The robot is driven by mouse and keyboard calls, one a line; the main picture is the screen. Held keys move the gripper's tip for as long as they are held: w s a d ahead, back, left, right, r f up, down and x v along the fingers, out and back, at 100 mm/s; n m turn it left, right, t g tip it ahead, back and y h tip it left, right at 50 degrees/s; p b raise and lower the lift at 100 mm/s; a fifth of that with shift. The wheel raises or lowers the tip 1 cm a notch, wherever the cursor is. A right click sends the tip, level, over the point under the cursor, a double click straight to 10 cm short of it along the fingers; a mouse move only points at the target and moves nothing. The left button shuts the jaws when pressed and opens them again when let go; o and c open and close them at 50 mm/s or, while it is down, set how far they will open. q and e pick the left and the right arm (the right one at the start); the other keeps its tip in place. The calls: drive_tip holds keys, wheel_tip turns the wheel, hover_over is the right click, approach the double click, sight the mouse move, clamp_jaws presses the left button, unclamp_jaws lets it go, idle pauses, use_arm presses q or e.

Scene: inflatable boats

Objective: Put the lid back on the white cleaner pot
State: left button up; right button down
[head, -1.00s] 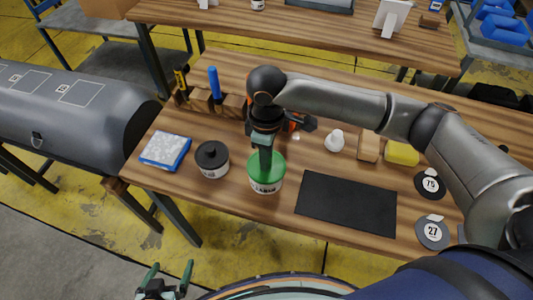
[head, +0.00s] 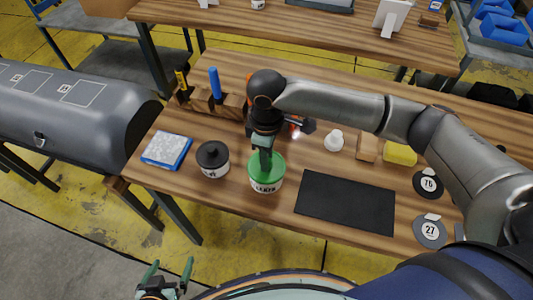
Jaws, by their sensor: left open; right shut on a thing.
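The white cleaner pot (head: 266,186) stands upright near the front edge of the wooden table, its label facing me. Its green lid (head: 275,171) sits over the mouth and looks about level; I cannot tell whether it is fully seated. My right gripper (head: 266,168) points down from above and is shut on the green lid, and its fingers hide part of the lid's middle. My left gripper (head: 166,275) is open and empty, low at the bottom left, away from the table top.
A pot with a black lid (head: 213,158) stands just left of the white pot. A black mat (head: 345,202) lies to the right.

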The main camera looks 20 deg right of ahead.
drive_tip(key=shift+p, duration=0.65)
idle(0.5)
idle(0.4)
drive_tip(key=shift+c, duration=0.4)
unclamp_jaws()
drive_tip(key=shift+r+p, duration=1.05)
drive_tip(key=shift+r, duration=2.45)
clamp_jaws()
